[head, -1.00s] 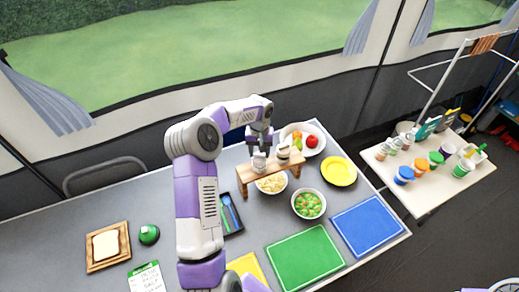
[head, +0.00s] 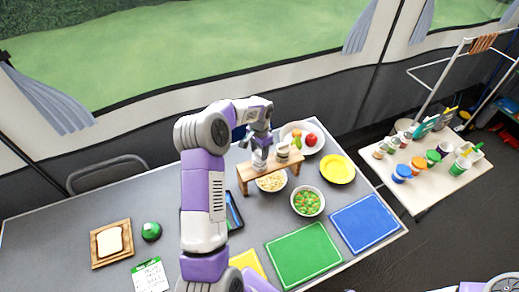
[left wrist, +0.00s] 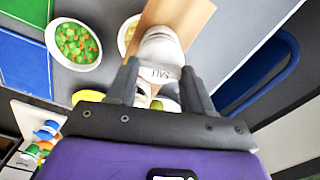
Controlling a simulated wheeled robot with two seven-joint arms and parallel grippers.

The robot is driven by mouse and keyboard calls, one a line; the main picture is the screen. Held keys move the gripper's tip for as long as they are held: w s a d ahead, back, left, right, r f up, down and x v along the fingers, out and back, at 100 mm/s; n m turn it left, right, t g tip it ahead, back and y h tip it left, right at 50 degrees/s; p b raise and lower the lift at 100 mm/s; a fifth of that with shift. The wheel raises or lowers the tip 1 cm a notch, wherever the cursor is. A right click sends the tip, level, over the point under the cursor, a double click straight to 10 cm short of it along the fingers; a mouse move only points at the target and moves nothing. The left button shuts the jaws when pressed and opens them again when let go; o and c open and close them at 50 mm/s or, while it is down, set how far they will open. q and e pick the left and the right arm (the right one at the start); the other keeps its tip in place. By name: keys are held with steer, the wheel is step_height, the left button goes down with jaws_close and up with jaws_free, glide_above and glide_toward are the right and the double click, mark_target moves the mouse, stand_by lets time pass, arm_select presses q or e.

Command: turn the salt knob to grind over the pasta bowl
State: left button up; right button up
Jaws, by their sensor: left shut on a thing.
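A white salt grinder (head: 259,164), with lettering that seems to read SALT, stands in a wooden rack (head: 285,168). In the left wrist view the salt knob (left wrist: 160,47) sits between the two fingers. My left gripper (head: 260,151) is shut on the salt knob from above. The pasta bowl (head: 271,187), white with pale pasta, stands beneath the rack, its back part hidden by the board. In the left wrist view only a sliver of the pasta bowl (left wrist: 127,36) shows beside the rack (left wrist: 185,16). My right gripper is out of view.
A second grinder (head: 282,151) stands in the rack to the right. Around it are a bowl of green and orange vegetables (head: 308,202), a yellow plate (head: 338,170) and a fruit bowl (head: 314,149). Green (head: 303,256) and blue (head: 367,225) mats lie in front.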

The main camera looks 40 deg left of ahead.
mark_target(259, 153)
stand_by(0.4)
arm_select(q)
steer(key=o, duration=1)
steer(key=shift+o, duration=0.2)
step_height(259, 153, up, 8)
steer(key=shift+f, duration=0.2)
